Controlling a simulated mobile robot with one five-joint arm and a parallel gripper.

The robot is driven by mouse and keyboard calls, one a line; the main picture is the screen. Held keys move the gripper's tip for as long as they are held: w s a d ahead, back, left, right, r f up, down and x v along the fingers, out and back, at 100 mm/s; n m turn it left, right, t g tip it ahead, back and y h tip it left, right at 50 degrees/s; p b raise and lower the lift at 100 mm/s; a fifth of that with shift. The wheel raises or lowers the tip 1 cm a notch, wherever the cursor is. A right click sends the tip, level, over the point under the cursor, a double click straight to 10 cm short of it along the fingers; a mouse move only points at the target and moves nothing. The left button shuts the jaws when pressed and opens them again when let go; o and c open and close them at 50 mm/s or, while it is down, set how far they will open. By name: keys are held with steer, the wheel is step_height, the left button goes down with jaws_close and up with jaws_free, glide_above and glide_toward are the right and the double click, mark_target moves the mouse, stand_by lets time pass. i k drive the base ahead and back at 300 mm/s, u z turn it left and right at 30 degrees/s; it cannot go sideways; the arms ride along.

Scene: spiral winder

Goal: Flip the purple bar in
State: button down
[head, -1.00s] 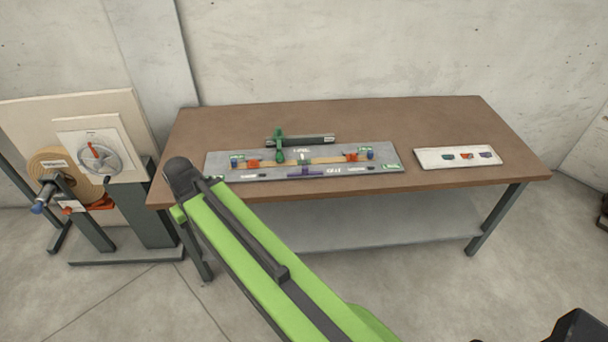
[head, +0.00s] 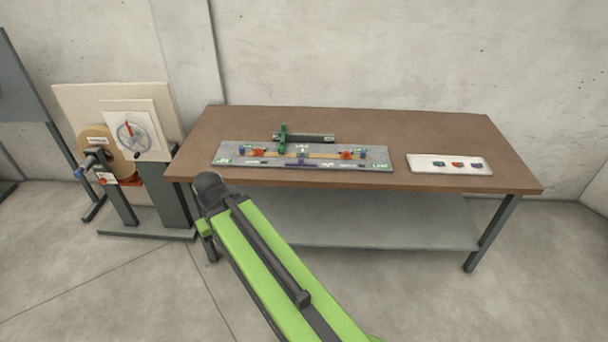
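The purple bar (head: 301,164) is a small dark piece near the front edge of the grey board (head: 228,154), around the middle of its length. The board lies on the brown table and also carries orange and blue pieces along a tan strip. My green arm reaches up from the bottom of the head view toward the table's front left. My gripper cannot be made out; the dark arm part at the far end of the green link hides what lies behind it.
A white tray (head: 418,162) with several small coloured pieces lies at the right of the brown table (head: 430,130). A winder with a tan roll (head: 124,144) stands on the floor to the left.

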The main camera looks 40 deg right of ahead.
mark_target(301, 163)
steer(key=z, duration=0.2)
steer(key=i, duration=0.9)
steer(key=u, duration=0.1)
